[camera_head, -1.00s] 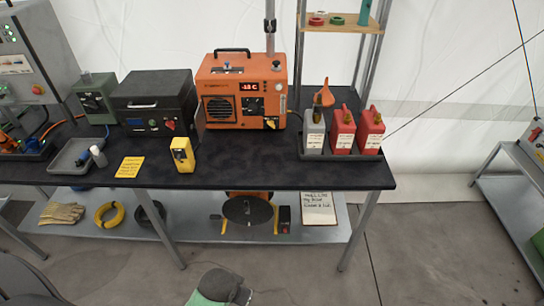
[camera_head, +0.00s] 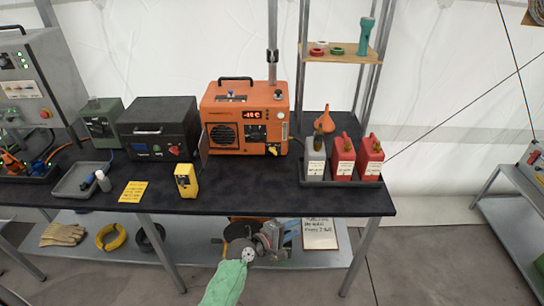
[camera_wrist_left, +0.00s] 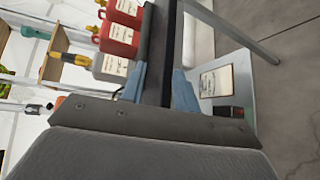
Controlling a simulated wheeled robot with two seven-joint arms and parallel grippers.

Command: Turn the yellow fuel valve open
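The orange heater (camera_head: 222,108) stands at the back of the dark table, with a lit display on its front. A small yellow valve handle (camera_head: 273,150) sits low at the right of that front; its exact angle is too small to tell. My left gripper (camera_head: 283,235) comes up from the bottom of the head view, in front of the table's front edge, apart from the heater and valve. In the left wrist view its two blue fingertips (camera_wrist_left: 158,82) are spread, with nothing held between them. The valve does not show in the wrist view. My right gripper is not in view.
A tray (camera_head: 340,183) with a grey and two red cans stands right of the heater. A yellow handheld device (camera_head: 186,180) stands near the table's front edge (camera_head: 300,212). A black case (camera_head: 158,128) is left of the heater. The tabletop before the heater is clear.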

